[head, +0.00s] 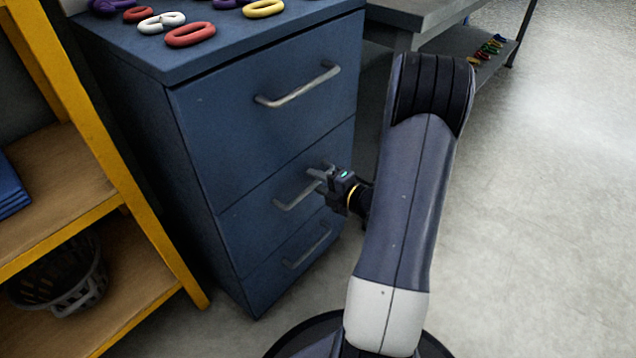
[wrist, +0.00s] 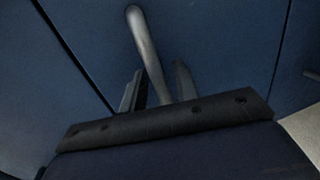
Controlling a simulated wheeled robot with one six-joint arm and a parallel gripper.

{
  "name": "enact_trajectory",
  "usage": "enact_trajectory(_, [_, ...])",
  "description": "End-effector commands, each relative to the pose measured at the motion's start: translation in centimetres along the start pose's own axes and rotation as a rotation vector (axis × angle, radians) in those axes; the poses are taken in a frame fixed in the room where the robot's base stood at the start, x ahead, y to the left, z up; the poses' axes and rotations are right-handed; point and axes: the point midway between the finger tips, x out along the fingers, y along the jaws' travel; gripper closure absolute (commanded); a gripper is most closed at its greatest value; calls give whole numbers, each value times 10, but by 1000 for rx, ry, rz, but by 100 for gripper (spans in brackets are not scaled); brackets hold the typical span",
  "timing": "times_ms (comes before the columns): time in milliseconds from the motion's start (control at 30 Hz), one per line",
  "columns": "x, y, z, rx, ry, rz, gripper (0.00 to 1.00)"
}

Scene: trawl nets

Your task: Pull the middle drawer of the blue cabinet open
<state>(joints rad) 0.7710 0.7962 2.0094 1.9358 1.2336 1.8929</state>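The blue cabinet (head: 190,130) stands left of my arm, with three stacked drawers. The middle drawer (head: 250,222) looks flush with the cabinet front. Its grey bar handle (head: 291,199) is partly hidden by my gripper (head: 322,179), which is at the handle's right part. In the wrist view the handle (wrist: 148,50) runs down between the two fingers of my gripper (wrist: 160,88). The fingers stand apart on either side of the bar, with a narrow gap visible on the right side. The handle's lower end is hidden behind the gripper body.
The top drawer handle (head: 298,86) is above my gripper and the bottom drawer handle (head: 307,246) below. Coloured rings (head: 191,35) lie on the cabinet top. A yellow-framed shelf (head: 120,165) stands close on the left. The floor (head: 540,220) at right is clear.

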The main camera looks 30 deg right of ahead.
Motion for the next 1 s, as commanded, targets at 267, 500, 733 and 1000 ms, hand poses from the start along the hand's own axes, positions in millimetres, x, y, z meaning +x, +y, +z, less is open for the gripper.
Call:
enact_trajectory(267, [0,0,0,0,0,0,76])
enact_trajectory(500, [0,0,0,0,0,0,96])
enact_trajectory(733, [0,0,0,0,0,-1,100])
enact_trajectory(1000, [-1,0,0,0,0,-1,100])
